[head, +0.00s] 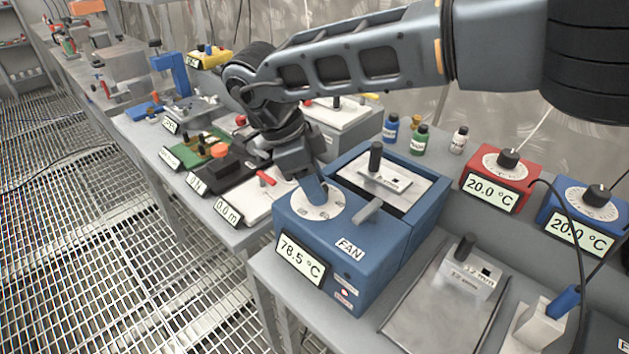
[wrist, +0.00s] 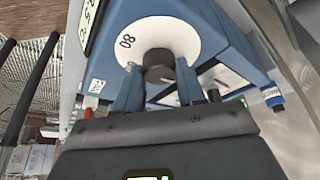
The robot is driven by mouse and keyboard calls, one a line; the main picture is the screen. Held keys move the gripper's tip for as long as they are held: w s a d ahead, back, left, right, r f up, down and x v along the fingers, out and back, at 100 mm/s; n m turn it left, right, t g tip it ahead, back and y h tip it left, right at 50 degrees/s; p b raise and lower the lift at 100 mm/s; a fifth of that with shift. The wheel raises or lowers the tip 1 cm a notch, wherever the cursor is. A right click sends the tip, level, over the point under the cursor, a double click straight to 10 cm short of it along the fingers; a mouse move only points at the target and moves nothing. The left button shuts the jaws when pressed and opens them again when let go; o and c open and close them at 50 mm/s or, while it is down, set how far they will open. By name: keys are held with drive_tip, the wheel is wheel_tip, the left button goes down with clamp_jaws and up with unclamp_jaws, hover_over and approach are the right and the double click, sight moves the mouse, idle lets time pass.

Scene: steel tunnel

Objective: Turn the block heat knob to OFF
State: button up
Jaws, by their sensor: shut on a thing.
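The blue block heater (head: 370,243) stands on the bench, with a display (head: 300,258) reading 78.5 °C and a FAN label on its top. Its white round dial (head: 300,206) lies at the top left of the heater. My gripper (head: 313,188) reaches down over the dial and mostly hides the knob in the head view. In the wrist view, my gripper (wrist: 158,82) has its blue fingers on both sides of the dark block heat knob (wrist: 158,62), shut on it. The number 80 shows on the dial left of the knob. The knob's pointer and OFF mark cannot be made out.
A grey lever (head: 367,210) and a metal block with a black post (head: 375,157) sit on the heater near my gripper. Red (head: 497,182) and blue (head: 590,212) dial boxes read 20.0 °C at right. Small bottles (head: 419,138) stand behind. Grating floor is clear at left.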

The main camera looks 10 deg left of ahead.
drive_tip(key=o, duration=1)
drive_tip(key=shift+o, duration=0.2)
drive_tip(key=b+v, duration=0.1)
drive_tip(key=v, duration=0.6)
drive_tip(key=shift+r, duration=0.3)
drive_tip(key=shift+a, duration=0.2)
